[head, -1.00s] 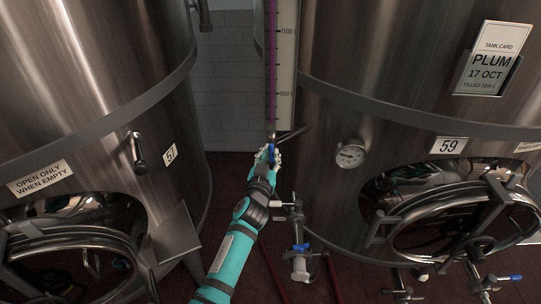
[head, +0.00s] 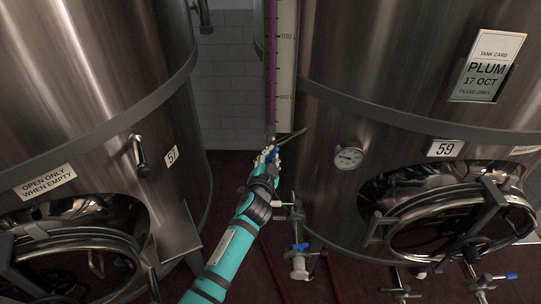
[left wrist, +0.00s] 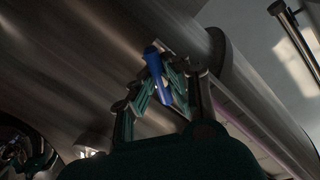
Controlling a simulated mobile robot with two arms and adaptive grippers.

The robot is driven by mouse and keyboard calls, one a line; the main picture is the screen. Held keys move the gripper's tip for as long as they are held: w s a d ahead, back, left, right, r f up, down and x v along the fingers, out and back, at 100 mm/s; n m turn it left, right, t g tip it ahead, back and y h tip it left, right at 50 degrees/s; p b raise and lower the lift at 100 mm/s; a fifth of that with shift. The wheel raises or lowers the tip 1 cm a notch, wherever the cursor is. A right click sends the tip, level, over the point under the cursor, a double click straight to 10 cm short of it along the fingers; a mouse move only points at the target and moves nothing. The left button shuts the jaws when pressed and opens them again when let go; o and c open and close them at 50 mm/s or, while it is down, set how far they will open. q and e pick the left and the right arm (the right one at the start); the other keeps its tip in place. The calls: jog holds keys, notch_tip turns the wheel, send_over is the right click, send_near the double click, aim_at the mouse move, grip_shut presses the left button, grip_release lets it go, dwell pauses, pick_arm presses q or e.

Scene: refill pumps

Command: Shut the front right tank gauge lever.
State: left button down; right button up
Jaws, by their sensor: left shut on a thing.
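The tall sight gauge (head: 284,70), with a purple column beside a white scale, stands at the left side of tank 59 (head: 380,60). A small blue lever (head: 274,153) is at its lower end. My left gripper (head: 269,156) is shut on this lever. In the left wrist view the blue lever (left wrist: 153,62) sits between the closed finger pads (left wrist: 165,85), with part of it hidden by them. The lever's pivot is mostly hidden. My right gripper is in neither view.
Tank 57 (head: 80,90) stands at the left, with a handle (head: 139,154) on its wall. A round dial (head: 349,157) sticks out of tank 59. Below is a valve with a blue handle (head: 300,247). Red floor shows between the tanks.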

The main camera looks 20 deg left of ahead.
pick_arm(q)
jog(key=m+y, duration=0.1)
jog(key=m, duration=0.4)
jog(key=shift+d+g, duration=0.1)
jog(key=shift+g, duration=0.3)
jog(key=m+y, duration=0.1)
jog(key=m, duration=0.3)
jog(key=shift+g, duration=0.3)
jog(key=shift+f+m, duration=0.1)
jog(key=shift+m, duration=0.2)
jog(key=c, duration=1.3)
grip_release()
jog(key=shift+s, duration=0.1)
jog(key=v, duration=1.2)
jog(key=shift+d, duration=0.2)
